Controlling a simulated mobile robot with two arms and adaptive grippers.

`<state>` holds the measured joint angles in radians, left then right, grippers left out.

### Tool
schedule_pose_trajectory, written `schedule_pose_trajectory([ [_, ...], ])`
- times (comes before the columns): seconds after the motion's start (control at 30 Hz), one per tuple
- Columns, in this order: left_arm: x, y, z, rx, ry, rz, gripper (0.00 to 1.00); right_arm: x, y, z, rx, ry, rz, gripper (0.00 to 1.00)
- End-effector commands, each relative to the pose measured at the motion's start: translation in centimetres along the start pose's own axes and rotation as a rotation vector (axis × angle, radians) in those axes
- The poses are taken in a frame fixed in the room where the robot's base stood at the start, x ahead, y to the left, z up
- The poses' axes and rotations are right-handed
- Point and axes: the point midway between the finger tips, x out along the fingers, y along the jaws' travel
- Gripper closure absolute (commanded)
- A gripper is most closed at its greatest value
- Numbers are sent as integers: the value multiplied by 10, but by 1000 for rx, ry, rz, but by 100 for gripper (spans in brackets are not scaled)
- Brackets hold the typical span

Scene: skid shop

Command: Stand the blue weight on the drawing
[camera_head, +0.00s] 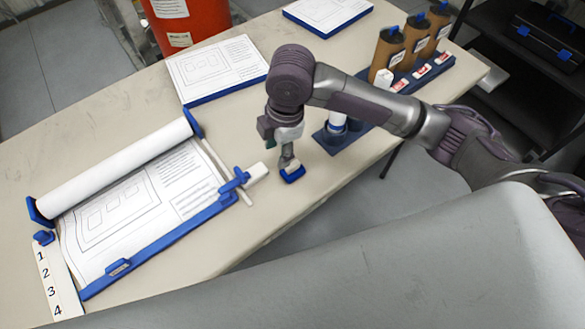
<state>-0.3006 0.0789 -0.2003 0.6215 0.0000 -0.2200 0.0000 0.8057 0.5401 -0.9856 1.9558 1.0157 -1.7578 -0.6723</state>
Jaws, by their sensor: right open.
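A small blue weight (292,175) stands on the table right of the drawing, under my right gripper. My right gripper (289,158) points down, with its fingers at the weight's top; they are open, and I cannot tell whether they touch it. The drawing (130,207) is a white printed sheet lying on the left of the table, pulled from a white paper roll (115,168) in a blue-edged holder. A blue bar (165,240) runs along its near edge. My left gripper is not in view.
A blue rack (330,140) with a blue-and-white item stands right of the gripper. Brown bottles (388,50) stand in a holder behind my right arm. Stacked printed sheets (215,68) lie behind. A white-and-blue piece (240,180) sits between the drawing and the weight.

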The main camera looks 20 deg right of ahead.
Motion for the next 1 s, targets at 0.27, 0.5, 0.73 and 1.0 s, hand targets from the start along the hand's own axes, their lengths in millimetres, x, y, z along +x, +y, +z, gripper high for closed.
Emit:
schedule_pose_trajectory([
  [0.27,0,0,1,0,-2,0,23,-34,14,39,-114,-111,-80,54],
  [0.5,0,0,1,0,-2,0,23,2,10,45,-116,-112,-87,54],
  [0.73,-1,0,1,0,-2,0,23,40,8,49,-117,-112,-83,54],
  [1.0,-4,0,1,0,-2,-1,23,61,6,50,-117,-112,-83,54],
])
